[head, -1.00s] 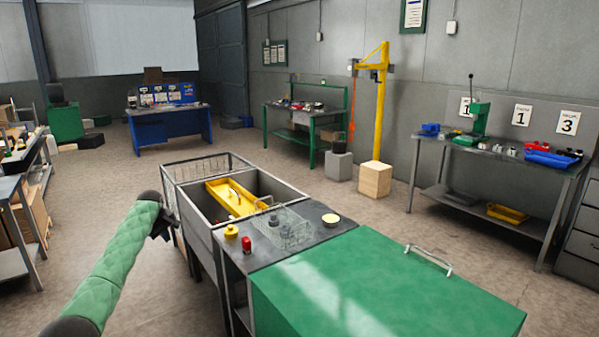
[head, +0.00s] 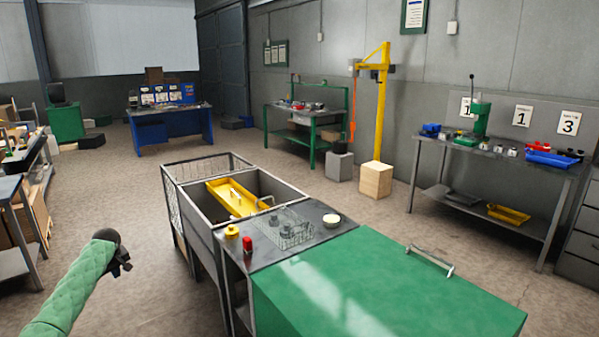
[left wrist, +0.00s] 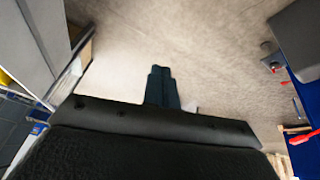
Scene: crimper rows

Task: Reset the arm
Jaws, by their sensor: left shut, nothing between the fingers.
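My left arm wears a green quilted sleeve and comes in from the lower left of the head view. My left gripper (head: 122,266) is dark and hangs over bare floor, left of the metal sink unit and apart from it. In the left wrist view the fingers (left wrist: 160,72) lie together, shut with nothing between them. My right gripper is in neither view.
The sink unit (head: 190,222) holds a yellow tray (head: 222,190). A green-topped cabinet (head: 370,285) stands in front of it. A workbench (head: 10,190) is at the far left. The floor (head: 160,290) between workbench and sink is clear.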

